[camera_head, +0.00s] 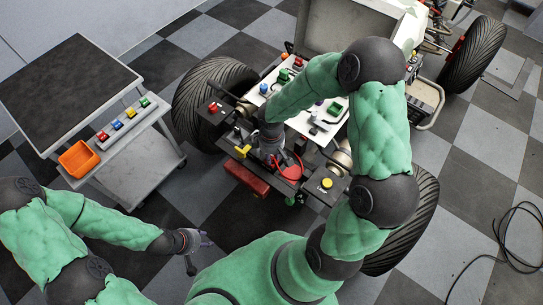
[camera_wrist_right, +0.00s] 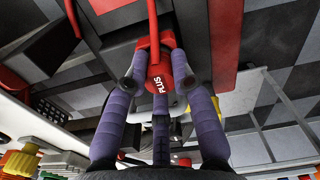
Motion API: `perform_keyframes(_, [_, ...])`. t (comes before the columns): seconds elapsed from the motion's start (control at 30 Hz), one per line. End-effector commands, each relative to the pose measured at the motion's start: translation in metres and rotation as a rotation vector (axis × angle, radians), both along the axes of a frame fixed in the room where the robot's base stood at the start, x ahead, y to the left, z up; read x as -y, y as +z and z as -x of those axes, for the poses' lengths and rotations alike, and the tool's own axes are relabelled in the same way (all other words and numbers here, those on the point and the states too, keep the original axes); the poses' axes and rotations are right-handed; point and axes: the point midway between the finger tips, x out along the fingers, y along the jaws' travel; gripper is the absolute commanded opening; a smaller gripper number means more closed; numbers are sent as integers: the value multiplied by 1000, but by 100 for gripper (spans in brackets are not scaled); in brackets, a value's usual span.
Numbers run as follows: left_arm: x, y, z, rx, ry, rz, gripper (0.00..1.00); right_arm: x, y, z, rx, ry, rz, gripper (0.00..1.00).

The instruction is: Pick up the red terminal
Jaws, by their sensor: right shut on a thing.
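The red terminal (camera_wrist_right: 160,82), marked PLUS, is between the purple fingers of my right gripper (camera_wrist_right: 158,75) in the right wrist view. The fingers are shut on it, and a red cable (camera_wrist_right: 153,25) runs up from it. In the head view my right gripper (camera_head: 277,157) is over the front of the stripped quad, next to a red cable loop (camera_head: 290,170). The terminal itself is largely hidden there by the gripper. My left gripper (camera_head: 198,252) is over the floor at the lower left, empty, its fingers apart.
The quad (camera_head: 318,128) carries several small coloured parts, and a yellow knob (camera_head: 327,183) sits at its front right. A grey cart (camera_head: 65,85) with an orange bin (camera_head: 78,159) stands at the left. A black cable (camera_head: 510,240) lies on the floor at the right.

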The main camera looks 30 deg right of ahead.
Motion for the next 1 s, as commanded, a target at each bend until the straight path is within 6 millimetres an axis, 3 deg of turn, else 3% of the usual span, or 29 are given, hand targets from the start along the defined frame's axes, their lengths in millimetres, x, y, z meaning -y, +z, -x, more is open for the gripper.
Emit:
perform_keyframes(0.27, [0, 11, 0, 0, 0, 0, 40, 0, 16, 0, 1, 0, 1, 0])
perform_keyframes(0.43, [0, 27, 0, 0, 0, 0, 40, -2, 39, 0, 2, 2, 0, 0])
perform_keyframes(0.7, [0, 55, 0, 0, 0, 0, 40, -48, 97, 19, 5, 6, 0, 0])
perform_keyframes(1.0, [0, 70, 0, 0, 0, 0, 40, -106, 121, 44, 1, 6, 1, 0])
